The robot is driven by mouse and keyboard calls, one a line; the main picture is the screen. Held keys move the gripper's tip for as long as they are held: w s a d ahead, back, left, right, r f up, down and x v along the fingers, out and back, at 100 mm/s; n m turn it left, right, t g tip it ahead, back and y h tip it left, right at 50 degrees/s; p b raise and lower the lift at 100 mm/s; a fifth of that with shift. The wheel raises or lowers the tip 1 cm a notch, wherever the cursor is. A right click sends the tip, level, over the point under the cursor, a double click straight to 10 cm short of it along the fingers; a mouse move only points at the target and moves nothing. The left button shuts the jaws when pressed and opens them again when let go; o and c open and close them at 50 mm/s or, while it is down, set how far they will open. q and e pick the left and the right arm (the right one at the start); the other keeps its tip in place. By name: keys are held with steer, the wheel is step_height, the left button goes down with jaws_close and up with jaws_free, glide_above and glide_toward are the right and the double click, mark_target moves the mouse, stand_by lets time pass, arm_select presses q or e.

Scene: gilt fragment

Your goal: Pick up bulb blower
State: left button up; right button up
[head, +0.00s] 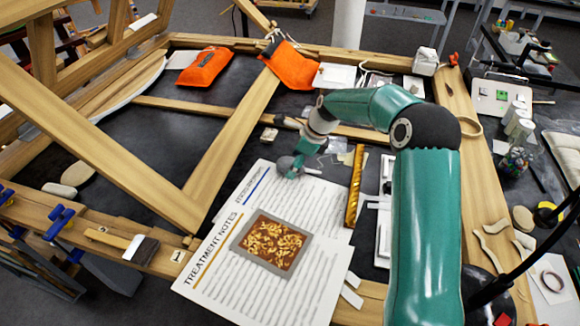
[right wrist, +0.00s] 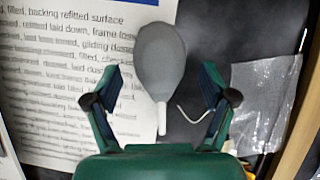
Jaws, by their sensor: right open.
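The bulb blower (right wrist: 160,62) is a dark grey bulb with a pale nozzle pointing toward my right gripper. It lies partly over the edge of a printed sheet and partly over the dark surface. My right gripper (right wrist: 163,75) is open, with one finger on each side of the blower and visible gaps between. In the head view the grey blower (head: 285,162) shows beside my right gripper (head: 297,169), partly hidden by it. My left gripper is not in view.
Printed treatment notes (head: 220,290) lie in front, with a gilt fragment (head: 270,243) on them. A clear plastic bag (right wrist: 262,95) and a pale curved strip lie right of the blower. A yellow ruler-like bar (head: 354,187) and orange pouches (head: 204,68) are nearby.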

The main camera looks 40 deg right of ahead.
steer(key=shift+w+f, duration=0.1)
steer(key=shift+f, duration=0.25)
steer(key=c, duration=1.4)
